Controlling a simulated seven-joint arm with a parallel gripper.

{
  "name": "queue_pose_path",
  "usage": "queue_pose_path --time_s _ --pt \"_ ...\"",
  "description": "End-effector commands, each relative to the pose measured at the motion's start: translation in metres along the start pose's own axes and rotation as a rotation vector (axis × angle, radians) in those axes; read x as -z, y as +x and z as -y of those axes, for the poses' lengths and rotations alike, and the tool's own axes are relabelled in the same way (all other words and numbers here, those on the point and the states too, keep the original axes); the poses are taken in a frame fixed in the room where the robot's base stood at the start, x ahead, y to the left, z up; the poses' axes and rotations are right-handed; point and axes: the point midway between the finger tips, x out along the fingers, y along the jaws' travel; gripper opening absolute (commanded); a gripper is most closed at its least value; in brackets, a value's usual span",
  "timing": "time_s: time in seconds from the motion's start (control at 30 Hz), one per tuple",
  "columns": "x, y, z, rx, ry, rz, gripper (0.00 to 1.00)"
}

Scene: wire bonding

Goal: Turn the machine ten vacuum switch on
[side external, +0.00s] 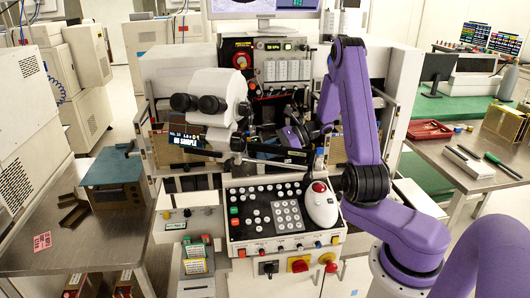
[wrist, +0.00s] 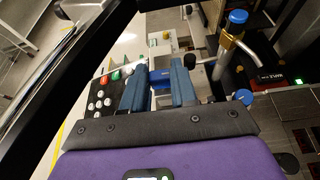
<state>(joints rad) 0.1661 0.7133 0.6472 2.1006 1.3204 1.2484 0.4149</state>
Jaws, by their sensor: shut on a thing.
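My gripper (side external: 272,133) reaches in from the right at the middle of the machine (side external: 280,45), behind the control panel (side external: 262,245). In the side external view its fingertips are partly lost among dark machine parts. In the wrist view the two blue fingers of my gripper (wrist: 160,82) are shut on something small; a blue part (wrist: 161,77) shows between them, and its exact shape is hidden. I cannot tell which control is the vacuum switch or whether it is on.
A microscope head (side external: 215,98) stands left of my gripper. A metal post with a blue cap (wrist: 238,17) and a blue knob (wrist: 244,96) stand close to the right of my fingers in the wrist view. A white mouse-like handset (side external: 321,206) lies on the control panel's right side.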

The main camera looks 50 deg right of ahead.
Motion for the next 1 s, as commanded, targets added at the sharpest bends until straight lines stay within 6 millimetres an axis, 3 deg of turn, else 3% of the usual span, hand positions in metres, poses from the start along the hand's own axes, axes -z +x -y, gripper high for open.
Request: queue_pose_path --time_s 0.27,0.3,0.37,0.4,0.77,1.0 --pt "0.0 0.0 0.0 -0.007 -0.004 0.001 0.0" --pt "0.0 0.0 0.0 -0.007 -0.004 0.001 0.31" --pt "0.0 0.0 0.0 -0.007 -0.004 0.001 0.51" --pt "0.0 0.0 0.0 -0.006 -0.004 0.001 0.53" --pt "0.0 -0.005 0.001 -0.003 -0.003 0.001 0.53" --pt "0.0 -0.043 0.002 0.001 -0.004 0.0 0.53"
